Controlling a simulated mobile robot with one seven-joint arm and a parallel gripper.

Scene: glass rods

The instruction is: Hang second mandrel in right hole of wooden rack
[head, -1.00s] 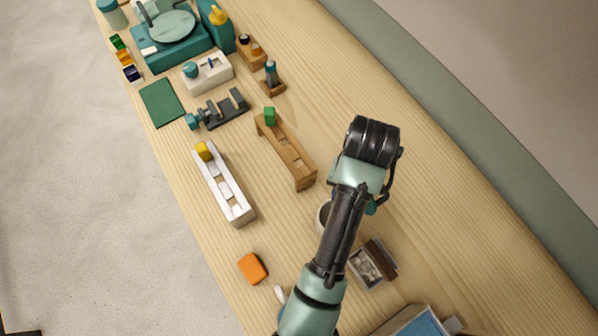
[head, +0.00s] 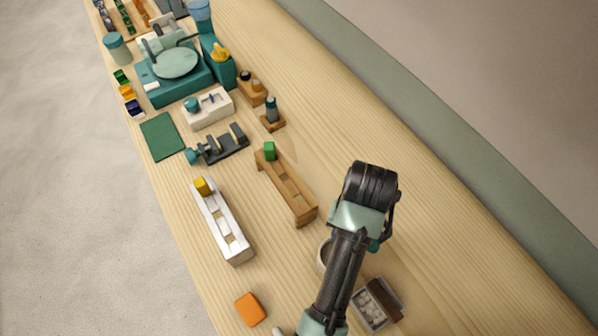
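The wooden rack (head: 299,208) stands on the table left of my arm. My arm reaches up the table right of the wooden rack. Its black wrist (head: 370,184) hides the gripper fingers, so I cannot see whether they hold a mandrel. I cannot make out any mandrel for certain.
An orange block (head: 250,309) lies near the front edge. Teal equipment (head: 178,78) fills the far end. The table's right side is clear.

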